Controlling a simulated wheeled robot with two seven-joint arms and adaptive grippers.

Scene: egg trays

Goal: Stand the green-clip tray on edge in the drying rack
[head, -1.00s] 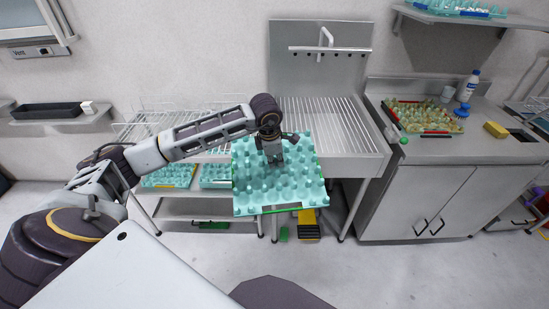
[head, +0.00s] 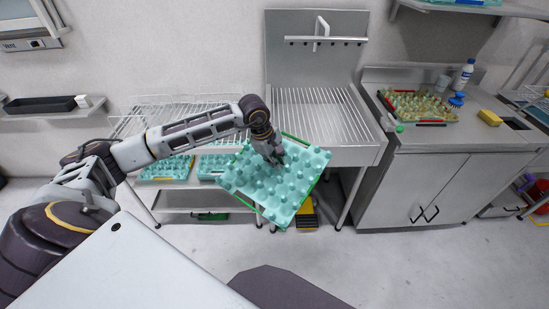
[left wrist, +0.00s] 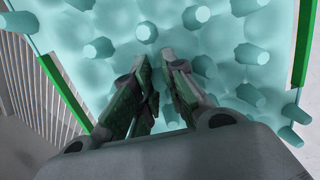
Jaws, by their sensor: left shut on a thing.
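The teal egg tray with green clips (head: 285,190) hangs in the air in front of the sink stand, tilted and turned in the head view. It also fills most of the left wrist view (left wrist: 230,50), with green clips along its left and right edges. My left gripper (head: 274,160) is shut on this tray near its upper part; the exact grip point is partly hidden by the fingers. The fingers show in the left wrist view (left wrist: 160,85). The drying rack (head: 185,102), of wire, stands behind my left arm at the left. My right gripper is not in view.
A sink (head: 315,118) with a ribbed drainer is behind the tray. More teal trays (head: 163,172) lie on the shelf under the rack. The counter at right (head: 440,142) holds an olive tray (head: 418,106), a bottle (head: 464,74) and a yellow sponge (head: 490,117).

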